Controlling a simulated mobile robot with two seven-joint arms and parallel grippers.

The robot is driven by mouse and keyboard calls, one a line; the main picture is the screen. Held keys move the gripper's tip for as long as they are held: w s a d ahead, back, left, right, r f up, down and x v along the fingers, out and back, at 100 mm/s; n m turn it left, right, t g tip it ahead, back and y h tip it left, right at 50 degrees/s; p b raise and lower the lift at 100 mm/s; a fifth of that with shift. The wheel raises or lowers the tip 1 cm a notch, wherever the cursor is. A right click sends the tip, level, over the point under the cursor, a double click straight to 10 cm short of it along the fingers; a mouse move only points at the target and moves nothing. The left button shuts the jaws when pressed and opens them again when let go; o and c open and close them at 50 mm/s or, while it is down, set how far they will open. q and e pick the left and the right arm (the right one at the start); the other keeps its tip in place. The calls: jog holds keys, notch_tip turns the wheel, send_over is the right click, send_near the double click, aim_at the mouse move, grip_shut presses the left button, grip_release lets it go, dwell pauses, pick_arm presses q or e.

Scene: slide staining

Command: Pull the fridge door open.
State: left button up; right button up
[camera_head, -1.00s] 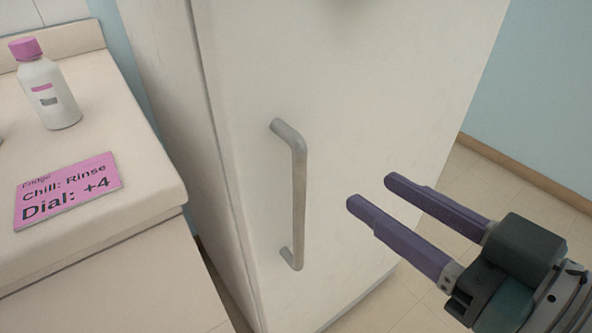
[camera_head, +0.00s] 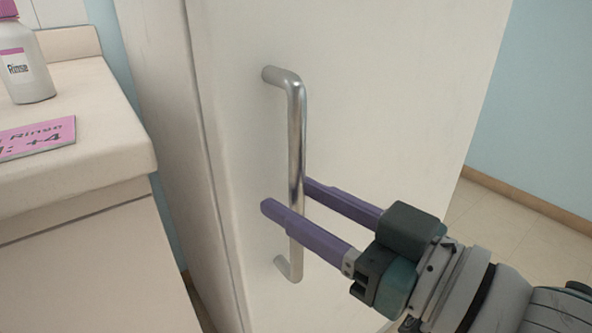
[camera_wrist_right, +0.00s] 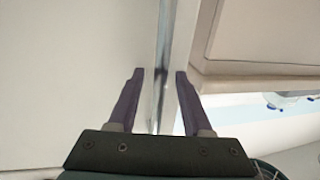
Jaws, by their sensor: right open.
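The white fridge door (camera_head: 370,90) looks shut. Its upright metal handle (camera_head: 296,130) is on the left part of the door. My right gripper (camera_head: 286,194) is open at the lower half of the handle. One purple finger passes in front of the bar and the other shows behind it, so the bar lies between them, not gripped. In the right wrist view the handle (camera_wrist_right: 162,75) runs between the two open fingers (camera_wrist_right: 158,75). My left gripper is not in view.
A white counter (camera_head: 90,190) stands left of the fridge (camera_head: 160,110). On it are a white rinse bottle (camera_head: 28,70) and a pink card (camera_head: 38,138). Floor shows at the right, by the blue wall (camera_head: 540,110).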

jog(key=shift+w+a, duration=0.35)
jog(key=shift+a, duration=0.05)
jog(key=shift+c, duration=0.3)
grip_shut()
dwell(0.9)
